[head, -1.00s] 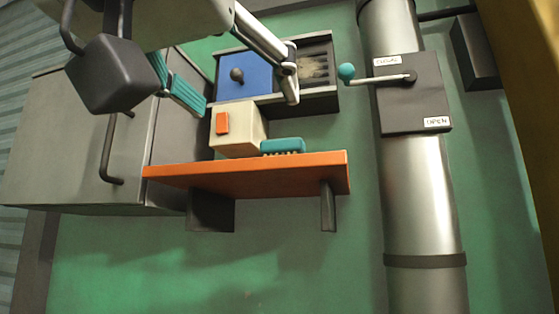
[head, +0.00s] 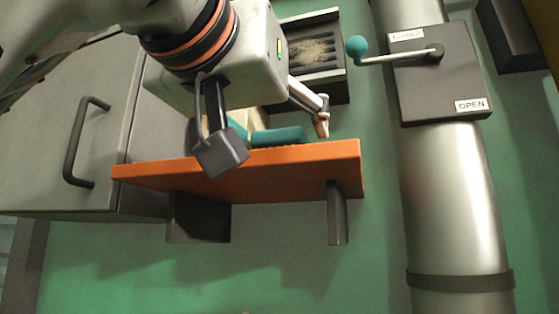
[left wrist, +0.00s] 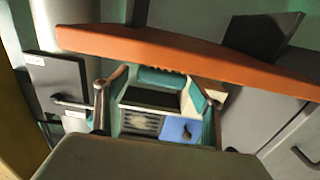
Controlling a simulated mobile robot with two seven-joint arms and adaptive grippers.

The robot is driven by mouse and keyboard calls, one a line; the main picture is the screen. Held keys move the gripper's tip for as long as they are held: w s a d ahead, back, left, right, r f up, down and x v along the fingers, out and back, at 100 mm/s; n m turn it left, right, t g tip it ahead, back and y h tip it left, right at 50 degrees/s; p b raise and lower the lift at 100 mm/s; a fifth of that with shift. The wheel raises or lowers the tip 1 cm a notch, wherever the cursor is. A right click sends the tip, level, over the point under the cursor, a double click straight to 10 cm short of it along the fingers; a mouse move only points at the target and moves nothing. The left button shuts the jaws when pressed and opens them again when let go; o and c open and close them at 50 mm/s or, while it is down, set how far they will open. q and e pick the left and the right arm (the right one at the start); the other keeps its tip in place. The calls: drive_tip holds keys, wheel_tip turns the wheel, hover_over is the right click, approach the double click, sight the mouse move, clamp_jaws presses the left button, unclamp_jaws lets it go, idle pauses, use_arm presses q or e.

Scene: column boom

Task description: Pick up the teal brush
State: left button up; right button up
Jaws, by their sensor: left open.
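The teal brush (head: 278,136) lies on the orange shelf (head: 300,168), bristles down. In the left wrist view, which is upside down, the brush (left wrist: 160,77) shows under the orange shelf edge (left wrist: 180,52). My left gripper (head: 280,126) is open, with one finger to the left of the brush and the other to its right in the head view. In the left wrist view the gripper (left wrist: 155,105) has its fingers spread on either side of the brush, with nothing held. The brush's left end is partly hidden by the gripper in the head view. My right gripper is not in view.
A cream block (head: 248,120) beside the brush is mostly hidden by my arm. Behind are a dark tray (head: 318,55) and a blue panel (left wrist: 180,130). A lever box (head: 440,75) on a metal column stands to the right; a grey cabinet (head: 110,140) stands left.

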use_arm(q)
drive_tip(key=shift+x, duration=0.85)
drive_tip(key=shift+c, duration=0.4)
drive_tip(key=c, duration=1.1)
drive_tip(key=shift+c, duration=0.7)
